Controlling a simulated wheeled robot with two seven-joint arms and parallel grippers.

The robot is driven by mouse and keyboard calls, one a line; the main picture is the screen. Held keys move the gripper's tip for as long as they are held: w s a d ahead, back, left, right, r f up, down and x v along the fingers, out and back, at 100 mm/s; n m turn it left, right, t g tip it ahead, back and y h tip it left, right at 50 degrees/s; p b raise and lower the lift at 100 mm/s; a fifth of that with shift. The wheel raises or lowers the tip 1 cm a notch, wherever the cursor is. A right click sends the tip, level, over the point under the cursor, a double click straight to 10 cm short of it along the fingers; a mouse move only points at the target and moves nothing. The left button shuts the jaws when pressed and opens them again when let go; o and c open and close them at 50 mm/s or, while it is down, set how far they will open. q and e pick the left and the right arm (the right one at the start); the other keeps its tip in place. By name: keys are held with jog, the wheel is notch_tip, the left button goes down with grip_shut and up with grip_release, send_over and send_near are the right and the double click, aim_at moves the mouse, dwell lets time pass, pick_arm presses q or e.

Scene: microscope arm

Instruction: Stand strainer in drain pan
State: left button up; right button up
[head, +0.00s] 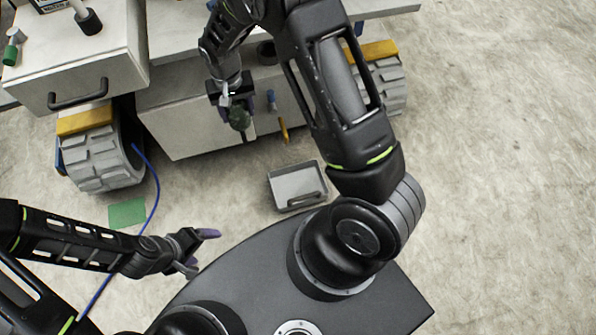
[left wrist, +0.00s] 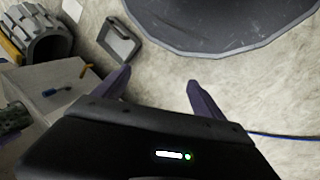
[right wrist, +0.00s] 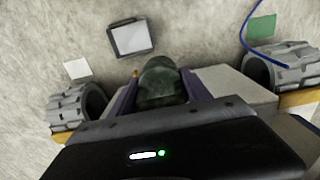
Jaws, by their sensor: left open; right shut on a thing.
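The strainer (head: 239,118), a dark green rounded cylinder, is held in my right gripper (head: 232,95) in front of the vehicle's pale side. In the right wrist view the strainer (right wrist: 160,82) sits between the two purple fingers, which are shut on it. The drain pan (head: 291,205), a shallow grey rectangular tray, lies on the floor, right of and below the strainer in the head view. The pan also shows in the right wrist view (right wrist: 131,40) and the left wrist view (left wrist: 120,42); it looks empty. My left gripper (head: 200,250) is open and empty, left of my base.
A pale vehicle with chunky grey wheels (head: 100,165) stands at the back. A blue-handled item (head: 271,98) and an orange item (head: 284,130) are near its side. A green mat (head: 127,213) and a blue cable (head: 153,190) lie at left.

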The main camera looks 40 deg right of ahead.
pick_arm(q)
notch_tip(320, 180, down, 22)
jog(key=w+a+b, duration=0.1)
jog(key=b, duration=1.8)
jog(key=shift+w+r, duration=0.2)
pick_arm(e)
jog(key=s+d+f+m, duration=0.2)
jog(key=s+d+f, duration=0.1)
jog(key=f, duration=1.1)
jog(key=s+d+f+m, duration=0.2)
jog(key=d+f, duration=0.4)
jog(key=f, duration=0.8)
jog(key=s+d+f+m, duration=0.2)
jog(key=s+d+f, duration=0.2)
jog(key=f, duration=1)
jog(key=shift+s+d, duration=0.15)
jog(key=shift+d, duration=0.05)
pick_arm(q)
jog(key=shift+f, duration=0.1)
